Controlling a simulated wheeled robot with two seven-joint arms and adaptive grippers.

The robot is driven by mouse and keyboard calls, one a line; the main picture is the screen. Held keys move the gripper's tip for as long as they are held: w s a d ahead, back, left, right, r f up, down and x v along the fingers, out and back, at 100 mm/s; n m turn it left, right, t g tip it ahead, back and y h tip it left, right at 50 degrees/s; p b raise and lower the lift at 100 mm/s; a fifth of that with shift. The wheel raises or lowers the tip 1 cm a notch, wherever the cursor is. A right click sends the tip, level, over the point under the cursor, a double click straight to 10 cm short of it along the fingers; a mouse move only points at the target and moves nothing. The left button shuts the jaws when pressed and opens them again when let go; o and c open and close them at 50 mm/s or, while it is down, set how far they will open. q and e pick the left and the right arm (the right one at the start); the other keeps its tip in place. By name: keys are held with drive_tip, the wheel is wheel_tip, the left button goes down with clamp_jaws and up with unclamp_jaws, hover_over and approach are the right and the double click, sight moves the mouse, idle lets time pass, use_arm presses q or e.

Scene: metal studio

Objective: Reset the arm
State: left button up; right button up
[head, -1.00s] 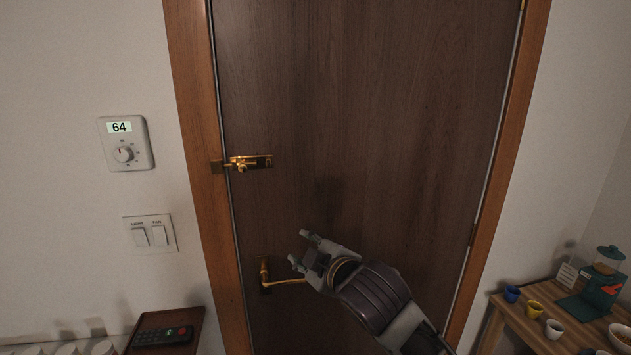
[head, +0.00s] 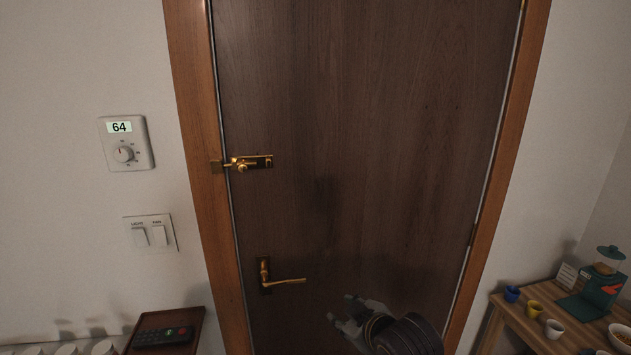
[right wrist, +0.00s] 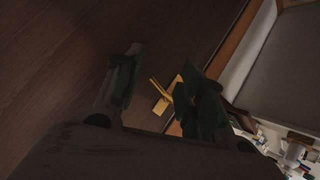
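My right gripper (head: 345,316) is low in front of the dark wooden door (head: 360,120), right of and below the brass handle (head: 284,281). Its fingers are spread and nothing shows between them. In the right wrist view the open fingers (right wrist: 155,85) point toward the door, with the brass handle (right wrist: 160,92) visible beyond the gap and partly covered by a finger. The handle is apart from the gripper in the head view. My left gripper is not in either view.
A brass latch (head: 250,163) is on the door's left edge. A thermostat (head: 126,143) reading 64 and a switch plate (head: 150,234) are on the left wall. A remote (head: 164,337) lies at lower left. A wooden table (head: 540,325) with cups and a coffee maker (head: 600,285) is at lower right.

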drive_tip(key=s+d+f+m+g+h, duration=0.2)
drive_tip(key=s+d+f+m+g, duration=0.15)
drive_tip(key=s+d+f, duration=0.55)
drive_tip(key=s+d+f+m+g+h, duration=0.1)
drive_tip(key=s+d+f+m+g, duration=0.4)
drive_tip(key=s+f, duration=0.65)
wheel_tip(320, 180, down, 33)
drive_tip(key=s+d, duration=0.2)
drive_tip(key=s+d+f, duration=0.2)
drive_tip(key=s+f, duration=0.7)
drive_tip(key=s, duration=0.1)
drive_tip(key=s+d+f+n, duration=0.1)
drive_tip(key=s+d+f, duration=0.1)
drive_tip(key=s+f, duration=0.8)
drive_tip(key=shift+s+d+f+h, duration=0.25)
drive_tip(key=shift+s+d+h, duration=0.15)
drive_tip(key=shift+s, duration=0.25)
drive_tip(key=shift+g, duration=0.25)
drive_tip(key=shift+w, duration=0.15)
